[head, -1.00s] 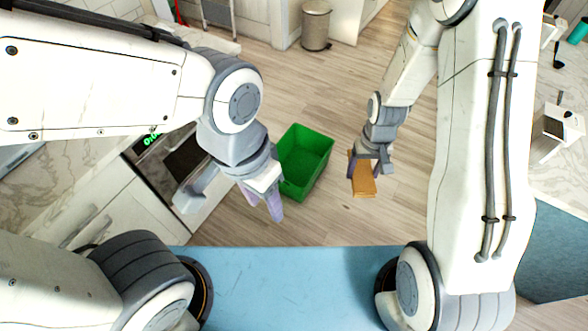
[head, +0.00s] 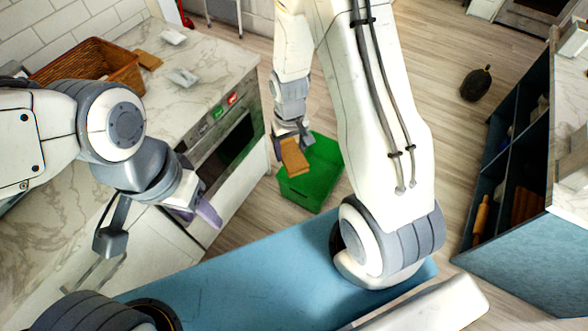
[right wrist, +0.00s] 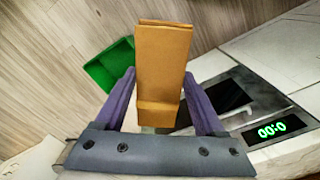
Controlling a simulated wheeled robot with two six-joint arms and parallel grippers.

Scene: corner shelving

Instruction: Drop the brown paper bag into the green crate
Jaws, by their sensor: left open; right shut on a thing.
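The brown paper bag (head: 294,156) is held in my right gripper (head: 291,142), above the floor. In the head view it overlaps the left part of the green crate (head: 325,160), which stands open on the floor. In the right wrist view the bag (right wrist: 162,70) fills the space between the purple fingers of the right gripper (right wrist: 160,105). There the crate (right wrist: 108,68) shows behind and to the left of the bag. My left gripper (head: 160,225) is open and empty, in front of the kitchen cabinets at left. The crate's left inside is partly hidden by the bag and gripper.
A marble counter (head: 215,70) with a wicker basket (head: 92,75) runs along the left, above an oven (head: 225,135). A blue shelf unit (head: 510,150) stands at right. A dark round object (head: 476,83) lies on the floor. Floor between crate and shelf is clear.

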